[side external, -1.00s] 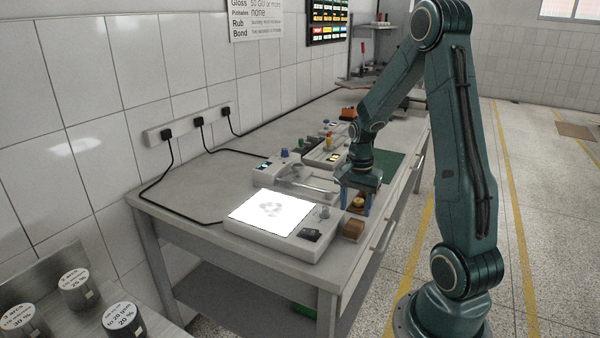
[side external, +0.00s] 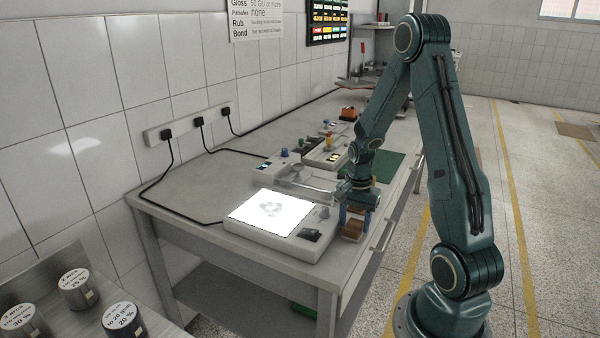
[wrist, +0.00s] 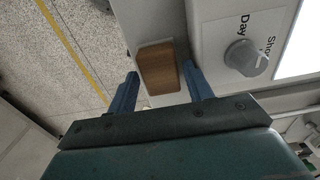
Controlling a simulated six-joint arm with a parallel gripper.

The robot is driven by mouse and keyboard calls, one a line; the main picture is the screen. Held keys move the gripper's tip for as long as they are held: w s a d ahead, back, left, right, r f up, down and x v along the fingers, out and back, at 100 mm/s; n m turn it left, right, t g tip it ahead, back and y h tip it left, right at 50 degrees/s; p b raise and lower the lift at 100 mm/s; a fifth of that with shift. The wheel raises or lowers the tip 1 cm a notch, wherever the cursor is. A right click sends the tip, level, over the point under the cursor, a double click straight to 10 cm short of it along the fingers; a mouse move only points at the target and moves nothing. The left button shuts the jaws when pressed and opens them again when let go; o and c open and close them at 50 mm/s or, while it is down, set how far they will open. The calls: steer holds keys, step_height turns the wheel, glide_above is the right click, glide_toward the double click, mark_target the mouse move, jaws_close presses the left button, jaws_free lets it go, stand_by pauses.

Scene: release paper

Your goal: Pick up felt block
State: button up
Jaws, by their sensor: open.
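A small brown block with a wood-like top and a pale lower edge (wrist: 157,68), which I take to be the felt block, sits at the table's front edge, right of the light box. It also shows in the side view (side external: 352,230). My gripper (wrist: 160,72) is open, its two blue fingers on either side of the block with a gap visible at each side. In the side view my gripper (side external: 355,222) is low over the block, and its fingers partly hide it. I cannot tell how far down the fingers reach.
The light box (side external: 250,233) with a glowing white panel and a grey knob (wrist: 246,58) stands close beside the block. Behind are a grey device (side external: 300,178) and a green mat (side external: 388,165). The table's front edge is very near the block.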

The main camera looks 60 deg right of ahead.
mark_target(354, 224)
steer(key=shift+c, duration=0.4)
steer(key=c, duration=0.7)
steer(key=shift+r, duration=0.2)
step_height(354, 224, up, 20)
steer(key=shift+f, duration=0.15)
stand_by(0.4)
